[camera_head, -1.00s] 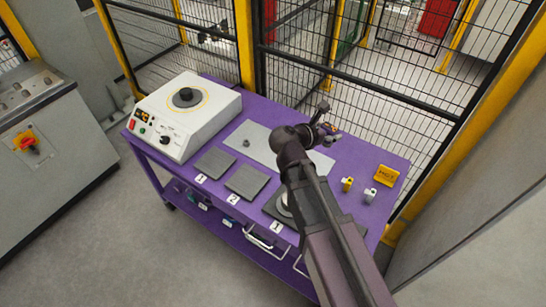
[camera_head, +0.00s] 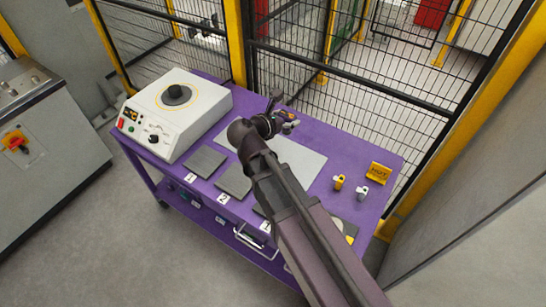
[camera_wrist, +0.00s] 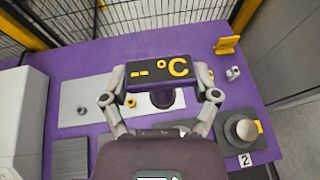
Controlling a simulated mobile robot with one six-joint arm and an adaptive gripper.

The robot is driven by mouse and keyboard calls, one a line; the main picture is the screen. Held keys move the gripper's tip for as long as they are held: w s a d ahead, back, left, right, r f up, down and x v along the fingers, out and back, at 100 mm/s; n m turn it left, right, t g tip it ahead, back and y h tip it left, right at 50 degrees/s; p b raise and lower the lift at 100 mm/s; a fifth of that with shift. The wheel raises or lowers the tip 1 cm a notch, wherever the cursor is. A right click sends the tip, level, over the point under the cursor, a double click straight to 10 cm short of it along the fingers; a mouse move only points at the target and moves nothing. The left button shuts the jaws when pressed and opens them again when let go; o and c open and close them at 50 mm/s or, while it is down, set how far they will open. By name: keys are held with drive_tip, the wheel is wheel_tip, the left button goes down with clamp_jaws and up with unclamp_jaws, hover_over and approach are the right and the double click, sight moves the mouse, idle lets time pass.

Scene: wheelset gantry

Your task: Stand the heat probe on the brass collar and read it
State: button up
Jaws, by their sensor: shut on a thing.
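My gripper (camera_wrist: 160,92) is shut on the heat probe (camera_wrist: 158,74), a dark block whose display reads "-- °C" in yellow. A dark round part shows below the display. In the head view my gripper (camera_head: 277,113) is over the pale mat, with the probe small and partly hidden. I cannot identify the brass collar with certainty. A small yellow piece (camera_wrist: 131,101) shows on the mat left of the probe. A grey round part (camera_wrist: 246,129) stands on a dark pad at the right, with yellow at its edge. The probe appears apart from both.
A white heater box (camera_head: 178,112) with a dark round top stands at the table's left. Numbered grey pads (camera_head: 206,161) line the front edge. Yellow (camera_head: 338,182) and pale (camera_head: 362,192) fittings and a yellow "HOT" sign (camera_head: 378,172) are at the right. A mesh fence stands behind.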

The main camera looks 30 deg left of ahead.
drive_tip(key=shift+w+d, duration=0.15)
drive_tip(key=shift+d, duration=0.05)
drive_tip(key=shift+f, duration=0.15)
drive_tip(key=shift+a+f+b, duration=0.1)
drive_tip(key=shift+f+b, duration=0.5)
drive_tip(key=shift+b, duration=0.1)
drive_tip(key=s+a+f+b, duration=0.2)
drive_tip(key=f+b, duration=0.6)
drive_tip(key=s+a+f+b, duration=0.2)
drive_tip(key=f+b, duration=0.6)
drive_tip(key=s+a+f+b, duration=0.1)
drive_tip(key=a+f+b, duration=0.2)
drive_tip(key=f+b, duration=0.5)
drive_tip(key=shift+s+f+b, duration=0.25)
drive_tip(key=shift+s+b, duration=0.1)
drive_tip(key=shift+s, duration=0.05)
drive_tip(key=shift+a, duration=0.2)
